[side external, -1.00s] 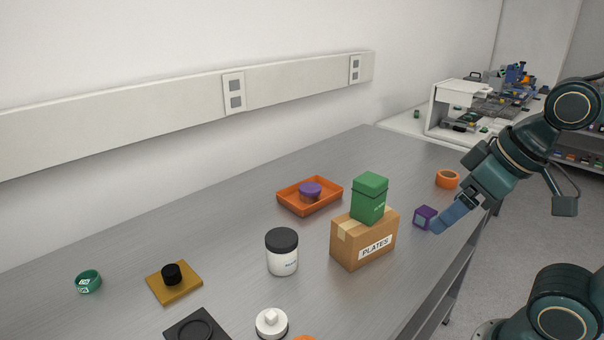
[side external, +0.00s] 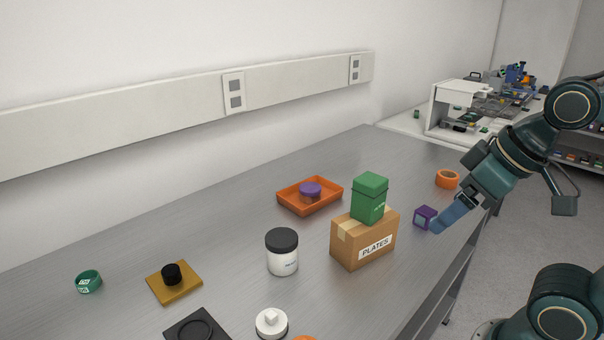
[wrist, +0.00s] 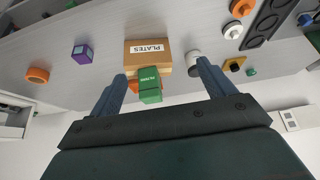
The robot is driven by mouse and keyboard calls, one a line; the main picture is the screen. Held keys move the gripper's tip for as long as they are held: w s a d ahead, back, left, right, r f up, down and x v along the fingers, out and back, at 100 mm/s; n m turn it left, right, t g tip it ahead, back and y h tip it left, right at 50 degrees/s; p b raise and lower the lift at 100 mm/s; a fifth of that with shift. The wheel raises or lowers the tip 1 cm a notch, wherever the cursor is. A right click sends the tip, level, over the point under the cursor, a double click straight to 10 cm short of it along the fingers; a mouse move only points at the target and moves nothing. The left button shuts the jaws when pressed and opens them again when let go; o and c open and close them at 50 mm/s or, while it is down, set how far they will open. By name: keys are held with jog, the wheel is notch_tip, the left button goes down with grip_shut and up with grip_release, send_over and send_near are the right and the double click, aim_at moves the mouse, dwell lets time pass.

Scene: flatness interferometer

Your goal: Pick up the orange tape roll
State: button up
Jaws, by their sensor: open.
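The orange tape roll (side external: 447,179) lies on the grey bench near its far right end, behind the purple cube (side external: 424,217). In the wrist view the roll (wrist: 37,75) is at the left, well outside my fingers. My gripper (side external: 442,226) is in the air near the purple cube in the side view, apart from the roll. Its blue fingers are spread, and it is open and empty. In the wrist view the fingers of my gripper (wrist: 161,72) frame the cardboard PLATES box and the green tin.
The PLATES box (side external: 352,244) carries the green tin (side external: 370,198). An orange tray (side external: 288,203) holds a purple puck. A black-lidded white jar (side external: 282,258) stands left of the box. The bench between the tray and the tape roll looks clear.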

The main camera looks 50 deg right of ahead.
jog(key=shift+o, duration=0.2)
jog(key=w+d+n+g+h, duration=0.3)
jog(key=w+d+n+h, duration=0.25)
jog(key=w+d, duration=1.45)
jog(key=d+f+n+g+h, duration=0.2)
jog(key=d+f, duration=0.3)
jog(key=d, duration=0.2)
jog(key=w+d+f+n+g+h, duration=0.1)
jog(key=d+f+n+g+h, duration=0.1)
jog(key=d+f, duration=0.3)
jog(key=d+f+n+g+h, duration=0.2)
jog(key=d+f, duration=0.4)
jog(key=d, duration=0.3)
jog(key=shift+w+n+g+h, duration=0.25)
jog(key=shift+w+n+g, duration=0.25)
jog(key=shift+g, duration=0.5)
jog(key=shift+s+d+f+n, duration=0.25)
jog(key=shift+s+f, duration=0.05)
jog(key=shift+f, duration=0.05)
jog(key=shift+d, duration=0.1)
